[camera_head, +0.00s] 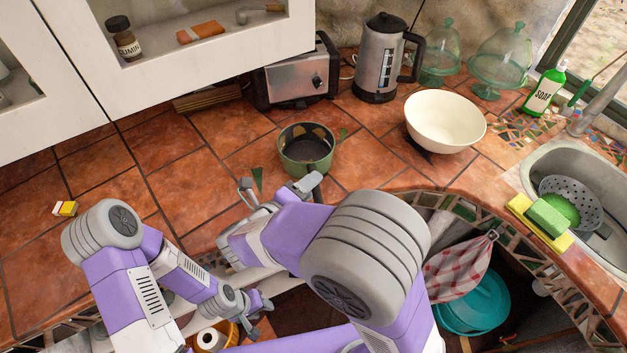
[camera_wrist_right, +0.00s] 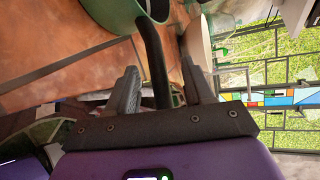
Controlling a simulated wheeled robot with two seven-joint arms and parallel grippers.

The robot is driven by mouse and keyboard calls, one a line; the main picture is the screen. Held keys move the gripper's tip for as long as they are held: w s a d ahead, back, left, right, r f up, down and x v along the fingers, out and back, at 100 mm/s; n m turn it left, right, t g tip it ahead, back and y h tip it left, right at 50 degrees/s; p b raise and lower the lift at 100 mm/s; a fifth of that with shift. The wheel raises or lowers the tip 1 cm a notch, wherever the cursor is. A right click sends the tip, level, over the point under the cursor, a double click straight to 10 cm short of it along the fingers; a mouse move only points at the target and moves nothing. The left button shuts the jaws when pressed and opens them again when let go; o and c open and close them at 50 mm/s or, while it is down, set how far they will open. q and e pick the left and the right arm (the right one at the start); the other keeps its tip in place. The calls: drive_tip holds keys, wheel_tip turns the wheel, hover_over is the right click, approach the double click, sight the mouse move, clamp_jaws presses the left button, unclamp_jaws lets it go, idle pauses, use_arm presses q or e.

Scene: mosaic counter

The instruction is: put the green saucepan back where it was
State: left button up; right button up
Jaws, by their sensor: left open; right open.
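The green saucepan (camera_head: 306,143) stands upright on the tiled counter, in the middle of the head view. My right gripper (camera_head: 279,183) is just in front of it, with its fingers spread. In the right wrist view the saucepan's green wall (camera_wrist_right: 108,12) shows at the top, and its dark handle (camera_wrist_right: 150,45) runs down between the two open fingers. I see no clear contact of the fingers with the handle. My left gripper (camera_head: 258,304) is open and empty, low at the counter's front edge.
A cream bowl (camera_head: 445,118) stands right of the saucepan. A toaster (camera_head: 292,78) and a kettle (camera_head: 380,60) stand behind it. The sink (camera_head: 580,165) is at the far right. A wall cabinet (camera_head: 210,62) overhangs the back left. The left counter is mostly clear, with a small box (camera_head: 65,208).

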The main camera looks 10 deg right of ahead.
drive_tip(key=p+v, duration=0.2)
drive_tip(key=v, duration=0.7)
drive_tip(key=shift+s, duration=0.1)
